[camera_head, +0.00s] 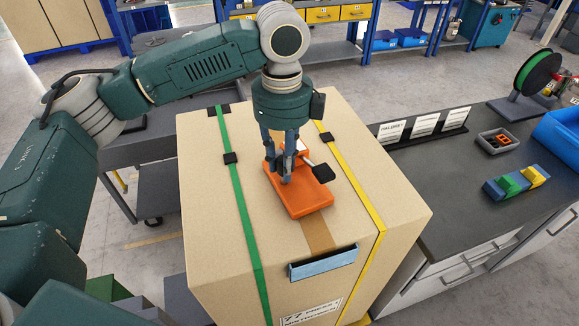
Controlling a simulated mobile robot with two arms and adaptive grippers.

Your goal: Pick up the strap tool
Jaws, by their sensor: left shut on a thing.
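The strap tool (304,201) is an orange block with a lever that ends in a black knob. It lies on top of a large cardboard box (211,172), between a green strap and a yellow strap. My left gripper (284,172) points down from above and is shut on the strap tool near its middle. The fingers hide part of the tool. I cannot tell whether the tool is lifted off the box. My right gripper is not in view.
A green strap (241,213) and a yellow strap (350,185) run over the box. A dark workbench (420,190) at right holds label cards (425,124), a small grey bin (497,141), colored blocks (516,182) and a green spool (538,72). A grey cart (150,150) stands behind left.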

